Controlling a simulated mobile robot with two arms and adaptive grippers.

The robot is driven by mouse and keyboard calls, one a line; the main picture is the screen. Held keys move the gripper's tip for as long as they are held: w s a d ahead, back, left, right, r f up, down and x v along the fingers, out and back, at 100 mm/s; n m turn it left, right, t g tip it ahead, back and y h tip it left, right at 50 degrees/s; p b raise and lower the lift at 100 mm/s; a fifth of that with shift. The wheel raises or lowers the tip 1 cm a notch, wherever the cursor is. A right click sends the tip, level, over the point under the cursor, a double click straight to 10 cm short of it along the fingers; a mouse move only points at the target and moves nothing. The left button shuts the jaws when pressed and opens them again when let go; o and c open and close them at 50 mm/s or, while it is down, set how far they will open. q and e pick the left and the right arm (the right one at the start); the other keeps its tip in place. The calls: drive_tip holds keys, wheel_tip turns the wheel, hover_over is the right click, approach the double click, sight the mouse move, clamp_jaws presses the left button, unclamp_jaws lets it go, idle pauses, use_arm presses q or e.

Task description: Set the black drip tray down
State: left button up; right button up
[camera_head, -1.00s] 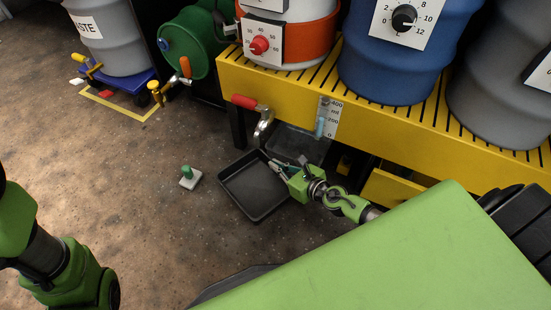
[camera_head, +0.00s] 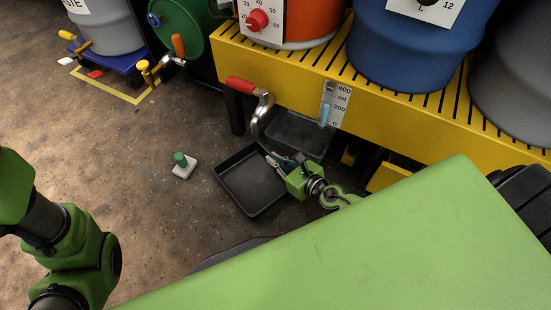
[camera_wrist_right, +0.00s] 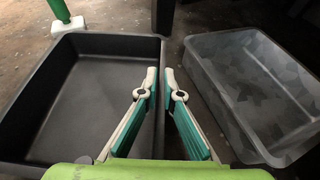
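The black drip tray (camera_head: 245,190) is a shallow, empty, square tray, level and at or very near the floor in front of the yellow stand. I cannot tell whether its whole underside touches the floor. My right gripper (camera_head: 270,156) is at its right-hand wall. In the right wrist view the black drip tray (camera_wrist_right: 85,95) fills the left, and the right gripper's fingertips (camera_wrist_right: 160,76) are close together on both sides of that wall, shut on it. My left arm shows at the lower left of the head view, but its gripper is out of view.
A clear grey bin (camera_head: 297,135) stands right beside the tray, under the yellow stand (camera_head: 290,92). It also shows in the wrist view (camera_wrist_right: 250,95). A tap with a red handle (camera_head: 247,86) overhangs behind. A white block with a green peg (camera_head: 183,168) lies left on open floor.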

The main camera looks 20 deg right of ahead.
drive_tip(key=shift+o, duration=0.8)
drive_tip(key=shift+r, duration=0.15)
drive_tip(key=shift+s+d+r, duration=0.1)
drive_tip(key=shift+s, duration=0.15)
drive_tip(key=v, duration=1.1)
drive_tip(key=shift+s+r+p, duration=0.2)
drive_tip(key=shift+p, duration=0.25)
